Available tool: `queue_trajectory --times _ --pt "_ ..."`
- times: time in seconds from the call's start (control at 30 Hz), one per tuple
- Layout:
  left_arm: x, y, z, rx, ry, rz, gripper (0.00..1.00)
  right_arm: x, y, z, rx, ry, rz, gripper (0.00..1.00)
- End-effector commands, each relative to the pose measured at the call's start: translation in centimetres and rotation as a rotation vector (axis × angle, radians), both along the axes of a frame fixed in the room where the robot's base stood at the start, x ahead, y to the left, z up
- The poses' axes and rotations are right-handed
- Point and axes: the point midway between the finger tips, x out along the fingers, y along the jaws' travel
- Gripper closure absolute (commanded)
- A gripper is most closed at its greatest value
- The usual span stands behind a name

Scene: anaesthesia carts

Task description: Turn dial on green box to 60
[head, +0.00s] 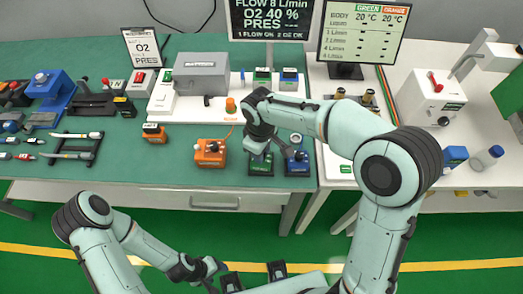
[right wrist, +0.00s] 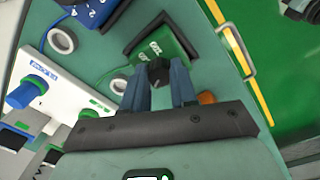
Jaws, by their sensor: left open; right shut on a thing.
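The green box (head: 261,168) sits on the green bench top near its front edge, between an orange box and a blue box. In the right wrist view the green box (right wrist: 172,42) shows white markings on its face. Its black dial (right wrist: 158,73) is between the fingertips of my right gripper (right wrist: 159,82), which is shut on it. In the head view my right gripper (head: 257,150) covers the dial, so its setting cannot be read. My left gripper (head: 212,267) is open and empty, low in front of the bench, away from the boxes.
The orange box (head: 210,153) stands left of the green box, the blue box (head: 298,162) close on its right. A screen (head: 361,36) reads 20 °C for both GREEN and ORANGE. Tools and a black rack (head: 72,147) lie at left. Green floor is free in front.

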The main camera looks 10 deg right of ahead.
Motion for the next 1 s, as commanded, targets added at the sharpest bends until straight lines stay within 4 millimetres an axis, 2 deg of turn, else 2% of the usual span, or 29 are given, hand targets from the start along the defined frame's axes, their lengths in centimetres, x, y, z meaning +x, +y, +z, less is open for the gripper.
queue_trajectory --times 1.0 --pt "-0.19 0.00 -0.35 0.000 0.002 0.000 0.39 0.06 0.00 0.04 -0.001 -0.002 -0.393 1.00"
